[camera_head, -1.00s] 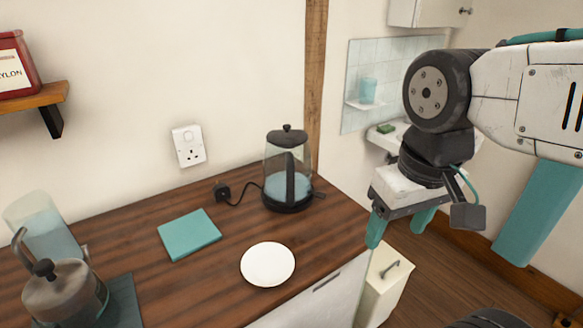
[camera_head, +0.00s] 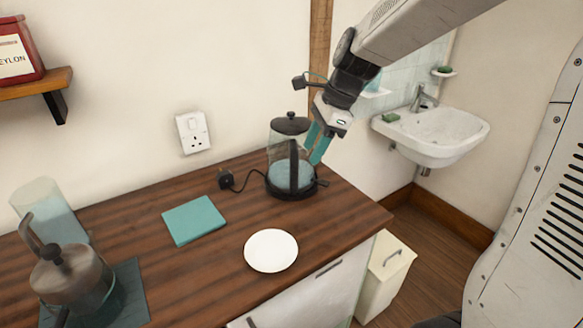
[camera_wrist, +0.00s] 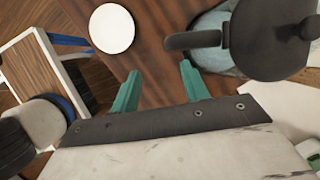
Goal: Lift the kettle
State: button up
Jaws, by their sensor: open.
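The kettle (camera_head: 284,177) is a glass electric one with black lid, handle and base. It stands upright near the back corner of the wooden counter, its black handle (camera_head: 294,165) toward the head camera. My gripper (camera_head: 314,150) is open and empty at the kettle's upper right, angled down. In the wrist view, the black lid (camera_wrist: 268,42) is at the upper right and the handle (camera_wrist: 192,40) points left, just beyond the right fingertip. The handle is not between my fingers (camera_wrist: 159,68). I cannot tell whether a finger touches the kettle.
A plug with cord (camera_head: 225,180) lies left of the kettle. A teal square (camera_head: 194,220) and a white plate (camera_head: 271,251) lie in front. A sink (camera_head: 432,135) is at right.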

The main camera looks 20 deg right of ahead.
aim_at(292, 160)
jog(key=shift+m, duration=0.7)
jog(key=x, duration=0.3)
jog(key=w+x, duration=0.1)
jog(key=x, duration=0.2)
jog(key=w+x, duration=0.1)
jog(key=x, duration=0.1)
jog(key=shift+a+f, duration=0.1)
jog(key=shift+f, duration=0.2)
grip_shut()
jog(key=shift+r, duration=0.15)
dwell(0.3)
